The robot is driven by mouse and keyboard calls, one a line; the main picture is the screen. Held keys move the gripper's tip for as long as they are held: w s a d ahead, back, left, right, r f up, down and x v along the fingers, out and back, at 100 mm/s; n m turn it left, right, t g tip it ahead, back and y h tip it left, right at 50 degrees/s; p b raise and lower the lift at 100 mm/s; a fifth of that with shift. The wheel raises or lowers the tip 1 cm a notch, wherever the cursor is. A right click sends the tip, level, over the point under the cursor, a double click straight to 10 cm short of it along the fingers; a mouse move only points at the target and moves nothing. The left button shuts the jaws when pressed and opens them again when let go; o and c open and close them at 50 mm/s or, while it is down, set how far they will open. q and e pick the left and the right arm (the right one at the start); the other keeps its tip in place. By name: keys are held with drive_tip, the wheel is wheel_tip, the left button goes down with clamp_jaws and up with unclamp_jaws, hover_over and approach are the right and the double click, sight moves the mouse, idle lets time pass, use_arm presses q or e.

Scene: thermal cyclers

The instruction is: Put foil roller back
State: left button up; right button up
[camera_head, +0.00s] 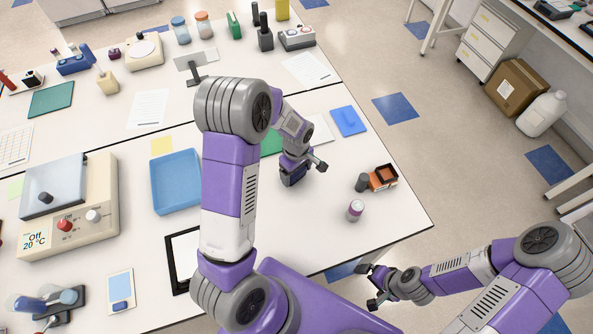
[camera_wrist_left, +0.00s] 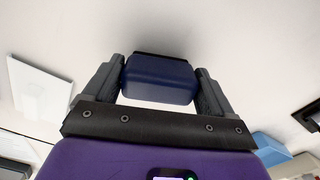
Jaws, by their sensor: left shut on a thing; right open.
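My left gripper (camera_head: 301,168) is low over the right part of the near white bench. In the left wrist view its two dark fingers are shut on a dark blue, rounded block (camera_wrist_left: 160,80), which appears to be the foil roller. Only one side of it shows, and its roller part cannot be made out. In the head view it is mostly hidden by the gripper. I cannot tell whether it touches the bench. My right gripper (camera_head: 371,286) is open and empty, beyond the bench's front right edge.
An orange-brown box (camera_head: 383,177), a dark cylinder (camera_head: 362,183) and a small purple-and-white pot (camera_head: 355,210) stand right of the left gripper. A blue pad (camera_head: 348,121) lies behind. A blue tray (camera_head: 176,182) and a heater-like device (camera_head: 105,210) are left. Bare bench lies in front.

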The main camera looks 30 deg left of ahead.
use_arm(q)
drive_tip(key=shift+f, duration=0.15)
drive_tip(key=o, duration=0.9)
wheel_tip(320, 180, up, 12)
drive_tip(key=p, duration=0.1)
drive_tip(key=shift+r, duration=0.2)
